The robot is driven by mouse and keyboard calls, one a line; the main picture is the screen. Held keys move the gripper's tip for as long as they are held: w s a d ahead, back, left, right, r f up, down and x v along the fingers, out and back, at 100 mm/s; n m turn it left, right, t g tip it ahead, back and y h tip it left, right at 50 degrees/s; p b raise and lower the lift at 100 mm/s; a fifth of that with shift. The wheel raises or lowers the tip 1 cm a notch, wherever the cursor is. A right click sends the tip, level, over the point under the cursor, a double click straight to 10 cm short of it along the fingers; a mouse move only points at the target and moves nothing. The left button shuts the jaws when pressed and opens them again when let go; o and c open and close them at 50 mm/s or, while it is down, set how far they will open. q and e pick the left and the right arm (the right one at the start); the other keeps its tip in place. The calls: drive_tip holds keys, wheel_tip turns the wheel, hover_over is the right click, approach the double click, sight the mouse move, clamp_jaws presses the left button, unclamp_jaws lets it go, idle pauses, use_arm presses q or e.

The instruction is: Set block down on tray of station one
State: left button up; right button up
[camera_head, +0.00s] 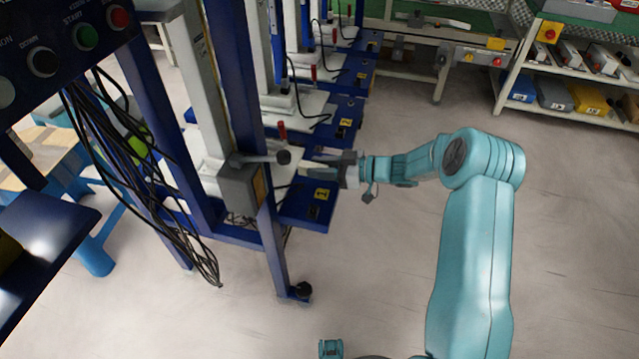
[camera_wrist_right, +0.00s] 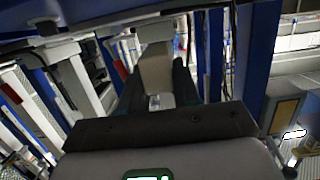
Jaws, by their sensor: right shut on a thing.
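My right gripper (camera_head: 335,168) reaches in from the right at the front station and is shut on a pale beige block (camera_head: 316,168). In the right wrist view the block (camera_wrist_right: 156,73) sits between the two dark fingers (camera_wrist_right: 157,88). The tray of station one (camera_head: 296,210) is the blue shelf with a yellow label reading 1. The gripper and block show over its back part in the head view. I cannot tell how high the block is above the tray or whether it touches. My left gripper is not in view.
A blue upright post (camera_head: 240,90) and a grey box with a lever (camera_head: 240,190) stand just left of the tray. More similar stations (camera_head: 335,110) line up behind. Black cables (camera_head: 165,190) hang at left. The floor (camera_head: 400,260) right of the tray is clear.

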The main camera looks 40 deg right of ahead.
sight(320, 188)
wheel_tip(320, 188, down, 4)
drive_tip(key=shift+b, duration=0.85)
drive_tip(key=shift+f, duration=0.25)
drive_tip(key=shift+r, duration=0.15)
drive_tip(key=shift+f, duration=0.2)
drive_tip(key=o, duration=1.1)
drive_tip(key=shift+c, duration=0.2)
